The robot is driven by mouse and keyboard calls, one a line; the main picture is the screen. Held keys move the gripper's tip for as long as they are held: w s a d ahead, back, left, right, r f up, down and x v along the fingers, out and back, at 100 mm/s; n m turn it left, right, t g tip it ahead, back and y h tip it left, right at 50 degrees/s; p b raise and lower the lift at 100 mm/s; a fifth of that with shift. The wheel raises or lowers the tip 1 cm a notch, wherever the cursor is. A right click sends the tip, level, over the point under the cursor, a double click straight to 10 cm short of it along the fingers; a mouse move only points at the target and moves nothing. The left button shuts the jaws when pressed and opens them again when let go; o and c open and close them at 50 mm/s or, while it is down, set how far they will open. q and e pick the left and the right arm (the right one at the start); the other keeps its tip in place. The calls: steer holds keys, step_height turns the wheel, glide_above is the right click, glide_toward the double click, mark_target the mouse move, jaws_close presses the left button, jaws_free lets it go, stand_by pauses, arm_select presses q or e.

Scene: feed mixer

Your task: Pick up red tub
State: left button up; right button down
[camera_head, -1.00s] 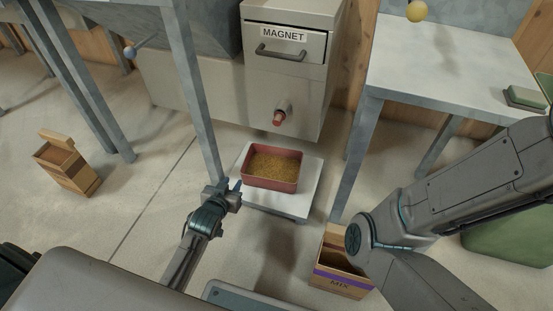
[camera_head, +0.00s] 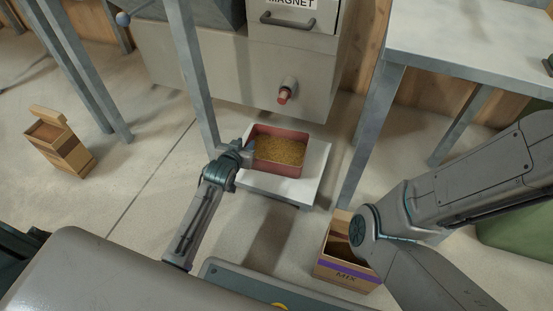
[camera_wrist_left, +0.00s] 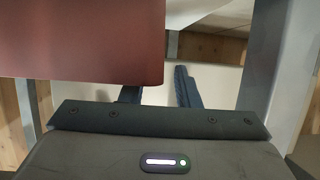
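The red tub (camera_head: 281,168), filled with golden-brown grain, sits upright on a low white-topped stand (camera_head: 312,185) below the magnet cabinet. My left gripper (camera_head: 247,150) is at the tub's left wall, with its fingers partly hidden there. In the left wrist view the tub (camera_wrist_left: 85,40) fills the upper left and covers part of one finger. The left fingers (camera_wrist_left: 160,92) stand apart with a pale gap between them; I cannot tell whether they touch the tub. My right arm crosses the right side of the head view; its gripper is out of view.
The magnet cabinet (camera_head: 235,75) with a red-tipped outlet (camera_head: 287,90) stands behind the tub. A grey table leg (camera_head: 192,75) rises close to my left gripper. A "MIX" box (camera_head: 345,270) stands right of the stand, and a wooden box (camera_head: 60,145) stands far left.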

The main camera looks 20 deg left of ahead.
arm_select(q)
steer(key=shift+w+f, duration=0.3)
steer(key=shift+w, duration=0.35)
jaws_close()
steer(key=shift+r, duration=0.15)
stand_by(0.9)
